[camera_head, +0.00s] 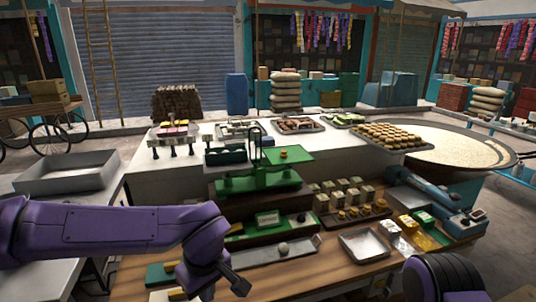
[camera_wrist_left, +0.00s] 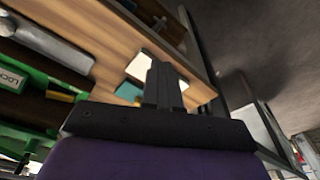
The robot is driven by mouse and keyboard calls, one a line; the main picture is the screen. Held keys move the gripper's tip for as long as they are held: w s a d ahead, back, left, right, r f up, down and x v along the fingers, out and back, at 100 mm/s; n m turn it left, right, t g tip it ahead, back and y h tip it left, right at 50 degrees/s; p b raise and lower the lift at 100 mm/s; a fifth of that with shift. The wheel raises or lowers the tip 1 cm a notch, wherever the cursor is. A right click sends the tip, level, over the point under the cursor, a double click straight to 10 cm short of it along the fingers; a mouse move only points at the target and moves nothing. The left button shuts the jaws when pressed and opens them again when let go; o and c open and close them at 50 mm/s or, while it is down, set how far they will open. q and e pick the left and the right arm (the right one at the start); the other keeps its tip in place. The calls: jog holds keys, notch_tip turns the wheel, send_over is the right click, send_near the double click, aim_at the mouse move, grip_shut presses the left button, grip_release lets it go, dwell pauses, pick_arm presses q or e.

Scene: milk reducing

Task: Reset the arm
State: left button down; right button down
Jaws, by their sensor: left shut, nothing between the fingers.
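My left arm reaches in from the left in the head view, and its purple wrist bends down over the near edge of the stall's wooden shelf. My left gripper (camera_head: 238,284) is shut and empty, beside the green and white items at the shelf's left end. In the left wrist view the dark fingers of the left gripper (camera_wrist_left: 163,84) are together, in front of the wooden surface and a white item. A purple and dark part of my right arm shows at the bottom right of the head view. The right gripper itself is out of view.
A green balance scale (camera_head: 258,178) stands mid-stall. A metal tray (camera_head: 364,244) lies on the wooden shelf (camera_head: 318,272). Small boxes and yellow goods stand to its right. A large grey tray (camera_head: 68,178) sits at left. Biscuits fill a tray (camera_head: 408,149) behind.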

pick_arm(q)
jog(key=s+a+f+t+y+b, duration=0.1)
jog(key=s+a+f, duration=0.15)
jog(key=f, duration=0.55)
jog(key=s+a+f+y+b, duration=0.15)
jog(key=a+f, duration=0.25)
jog(key=f, duration=0.4)
jog(key=s+a+f+t+y+b, duration=0.1)
jog(key=a+f+y+b, duration=0.15)
jog(key=f, duration=0.65)
jog(key=s+a+f+m+h+b, duration=0.1)
jog(key=s+a+f, duration=0.3)
jog(key=s+f, duration=0.3)
jog(key=s+a+f+m+h+b, duration=0.1)
jog(key=s+a+f+h+b, duration=0.1)
jog(key=s+a+f, duration=0.2)
jog(key=s+f, duration=0.3)
jog(key=s, duration=0.4)
jog(key=shift+s+a+f+m, duration=0.15)
jog(key=shift+s+f+m, duration=0.1)
jog(key=shift+m, duration=0.05)
